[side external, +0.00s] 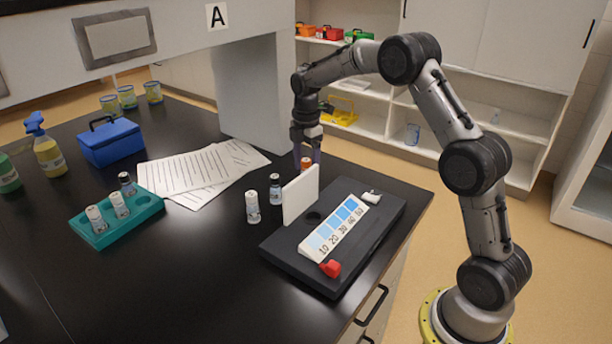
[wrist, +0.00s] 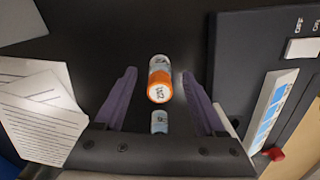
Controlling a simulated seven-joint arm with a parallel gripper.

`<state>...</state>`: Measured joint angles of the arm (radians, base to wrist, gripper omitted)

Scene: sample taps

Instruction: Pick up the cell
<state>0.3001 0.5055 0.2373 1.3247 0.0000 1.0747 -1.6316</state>
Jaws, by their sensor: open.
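An orange-capped vial (wrist: 159,84) with a pale label shows in the wrist view between the two purple fingers. It looks like the cell, though several other vials are in view. Its orange cap (side external: 306,163) shows in the side view behind the upright white panel, which hides most of its body. My gripper (side external: 307,157) points down right at this vial. Its fingers are open, one on each side of the cap, with gaps showing in the wrist view (wrist: 159,75). A second vial (wrist: 160,122) shows nearer the gripper's palm in that view.
A black tester block (side external: 285,256) with a round hole, a blue scale (side external: 340,226) and a red piece (side external: 330,268) lies right of the vials. The white panel (side external: 300,195) stands close by. Vials (side external: 252,208) (side external: 275,190) stand nearby; a teal rack (side external: 100,240) is left.

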